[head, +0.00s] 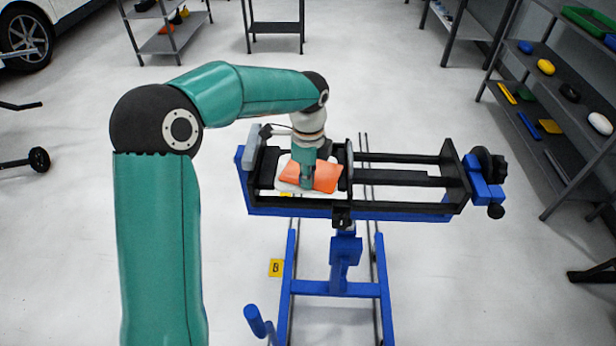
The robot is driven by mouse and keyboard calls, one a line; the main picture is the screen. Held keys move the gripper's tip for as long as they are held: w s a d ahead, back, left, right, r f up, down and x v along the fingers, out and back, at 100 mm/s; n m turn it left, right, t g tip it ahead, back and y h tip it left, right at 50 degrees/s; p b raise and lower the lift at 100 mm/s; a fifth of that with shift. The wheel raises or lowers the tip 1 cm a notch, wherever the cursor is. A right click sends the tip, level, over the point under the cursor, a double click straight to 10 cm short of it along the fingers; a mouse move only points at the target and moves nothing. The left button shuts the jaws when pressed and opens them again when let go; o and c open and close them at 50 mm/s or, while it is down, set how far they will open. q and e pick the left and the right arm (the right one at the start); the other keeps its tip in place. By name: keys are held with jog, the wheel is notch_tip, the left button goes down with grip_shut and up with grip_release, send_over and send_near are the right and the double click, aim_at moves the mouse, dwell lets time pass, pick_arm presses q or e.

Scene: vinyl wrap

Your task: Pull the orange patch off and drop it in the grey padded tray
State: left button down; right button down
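The orange patch (327,178) lies on a white panel (284,184) held in the left part of a blue and black stand (400,212). My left gripper (307,182) points down over the patch, with its tips at or just above the patch's left-middle part. The gripper is small and seen from behind, so I cannot tell whether its fingers are open, shut or touching the patch. The gripper hides part of the patch. My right gripper is not in view. I cannot make out a grey padded tray.
The stand has a black knob (488,160) at its right end and blue legs below. Shelves with coloured items (545,90) stand at the right, and another shelf (175,40) at the back left. A yellow B marker (276,268) is by the stand's base. Pale floor around is mostly clear.

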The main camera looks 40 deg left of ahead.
pick_arm(q)
jog(key=shift+r+p, duration=0.6)
jog(key=shift+r, duration=0.1)
jog(key=shift+r+p, duration=3)
jog(key=shift+r, duration=0.4)
jog(key=shift+f, duration=0.1)
